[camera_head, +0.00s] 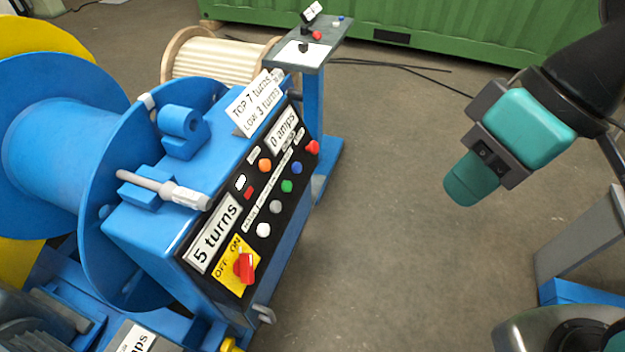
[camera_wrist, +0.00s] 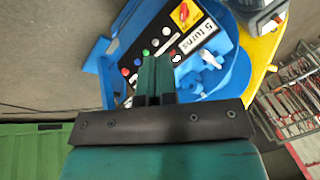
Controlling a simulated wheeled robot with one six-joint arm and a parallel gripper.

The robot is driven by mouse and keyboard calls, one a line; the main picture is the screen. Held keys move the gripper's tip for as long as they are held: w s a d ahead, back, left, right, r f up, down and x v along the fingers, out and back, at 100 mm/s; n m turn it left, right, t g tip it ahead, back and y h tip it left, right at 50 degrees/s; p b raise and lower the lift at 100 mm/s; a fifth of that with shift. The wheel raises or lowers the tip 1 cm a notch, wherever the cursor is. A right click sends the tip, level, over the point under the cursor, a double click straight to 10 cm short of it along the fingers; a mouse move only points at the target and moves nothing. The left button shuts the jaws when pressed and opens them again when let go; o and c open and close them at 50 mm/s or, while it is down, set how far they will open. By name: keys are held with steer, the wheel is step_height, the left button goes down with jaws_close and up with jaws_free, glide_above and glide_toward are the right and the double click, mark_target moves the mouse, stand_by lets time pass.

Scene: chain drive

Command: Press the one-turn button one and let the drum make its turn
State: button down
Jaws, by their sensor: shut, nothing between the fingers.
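The blue control box carries a sloped black panel (camera_head: 237,222) with several round buttons: orange (camera_head: 265,166), blue (camera_head: 297,168), green (camera_head: 287,186), grey (camera_head: 275,207), white (camera_head: 263,230) and red (camera_head: 312,147). The small button labels are unreadable, so I cannot tell which is the one-turn button. A display reads "5 turns" (camera_head: 214,234). The blue drum (camera_head: 60,145) stands left of the box. My gripper (camera_head: 470,182) is shut and empty, in the air well right of the panel. In the wrist view its fingers (camera_wrist: 155,75) overlap the lower edge of the panel.
A red rotary switch (camera_head: 245,268) sits on a yellow OFF/ON plate. A sign reads TOP 7 turns, LOW 3 turns (camera_head: 257,103). A blue-legged stand (camera_head: 312,100) with small controls is behind. The floor between box and gripper is clear. A green container (camera_head: 440,45) stands at the back.

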mark_target(287, 186)
steer(key=shift+w+f, duration=0.1)
steer(key=w+f+m+t+h+b, duration=0.4)
steer(key=w+f+m+t+b, duration=0.55)
steer(key=w+f+b, duration=1)
steer(key=w+a+f+n+t+y+b, duration=0.2)
steer(key=w+a+f+n+t+y, duration=0.2)
steer(key=a+f, duration=0.6)
step_height(287, 186, down, 2)
steer(key=w+t+y, duration=0.1)
steer(key=w+y, duration=0.1)
steer(key=shift+w+a+y, duration=0.15)
steer(key=shift+a+y, duration=0.15)
steer(key=w+a+f+p, duration=0.2)
steer(key=a+f+p, duration=0.1)
steer(key=a, duration=0.4)
steer(key=shift+w+a+f+p, duration=0.15)
steer(key=shift+w+f+p, duration=0.25)
steer(key=shift+f, duration=0.15)
